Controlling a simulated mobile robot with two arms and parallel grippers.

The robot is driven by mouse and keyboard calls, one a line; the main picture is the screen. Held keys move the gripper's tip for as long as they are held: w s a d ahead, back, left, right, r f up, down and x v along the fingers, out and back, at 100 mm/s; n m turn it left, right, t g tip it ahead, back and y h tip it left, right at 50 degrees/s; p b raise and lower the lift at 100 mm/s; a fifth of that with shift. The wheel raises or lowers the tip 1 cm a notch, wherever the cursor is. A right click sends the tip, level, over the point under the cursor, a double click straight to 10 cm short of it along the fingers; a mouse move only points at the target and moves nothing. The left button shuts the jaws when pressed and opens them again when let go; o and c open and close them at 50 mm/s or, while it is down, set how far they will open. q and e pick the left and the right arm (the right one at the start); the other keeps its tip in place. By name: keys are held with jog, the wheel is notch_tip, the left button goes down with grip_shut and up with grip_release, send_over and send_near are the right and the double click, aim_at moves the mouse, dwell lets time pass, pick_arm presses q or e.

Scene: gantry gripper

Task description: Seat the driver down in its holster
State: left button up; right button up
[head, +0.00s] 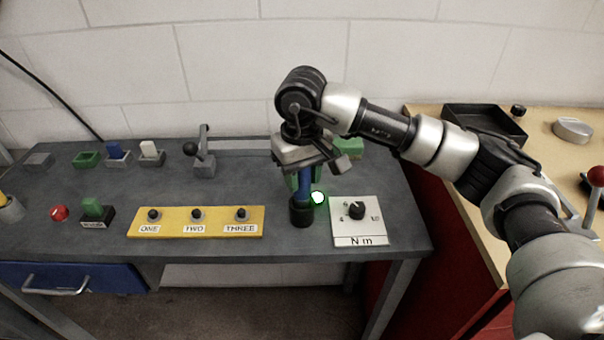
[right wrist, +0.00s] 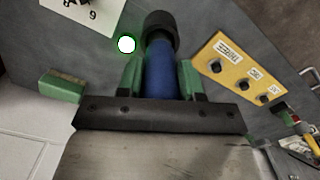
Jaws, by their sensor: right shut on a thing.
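The driver (head: 304,186) is a blue cylinder standing about upright below my right gripper (head: 302,178). Its lower end meets the black round holster (head: 301,214) on the grey bench. In the right wrist view, the green fingers of my right gripper (right wrist: 160,74) are shut on both sides of the blue driver (right wrist: 160,65). The driver's far end runs into the black holster (right wrist: 160,28). How deep it sits in the holster is hidden. My left gripper is not in view.
A white lamp with a green rim (head: 318,197) glows beside the holster. A dial plate marked N m (head: 360,232) lies right of it, a yellow three-knob panel (head: 170,225) left. A green block (head: 350,146) and a lever (head: 204,155) stand behind.

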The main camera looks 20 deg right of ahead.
jog(key=shift+f+b, duration=0.75)
jog(key=shift+f, duration=0.15)
jog(key=o, duration=1.1)
notch_tip(320, 180, up, 11)
jog(key=shift+b, duration=0.4)
jog(key=shift+f, duration=0.1)
